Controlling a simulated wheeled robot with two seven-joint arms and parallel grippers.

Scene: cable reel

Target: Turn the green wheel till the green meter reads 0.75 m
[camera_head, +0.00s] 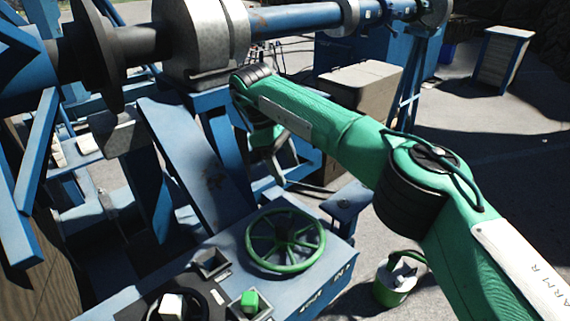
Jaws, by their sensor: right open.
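The green wheel (285,240) is a spoked handwheel lying flat on top of a blue box (325,265) at the lower middle. My right arm comes in from the right. Its hand and gripper (272,172) hang below the wrist, beyond and above the wheel, apart from it. The fingers are small and partly in shadow; the gripper is open and nothing shows between them. No green meter reading can be made out. My left gripper is not in view.
A dark round wheel (195,303) lies at the bottom edge. Blue frame beams (195,155) rise behind the box. A green and white bucket (395,280) stands on the ground right.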

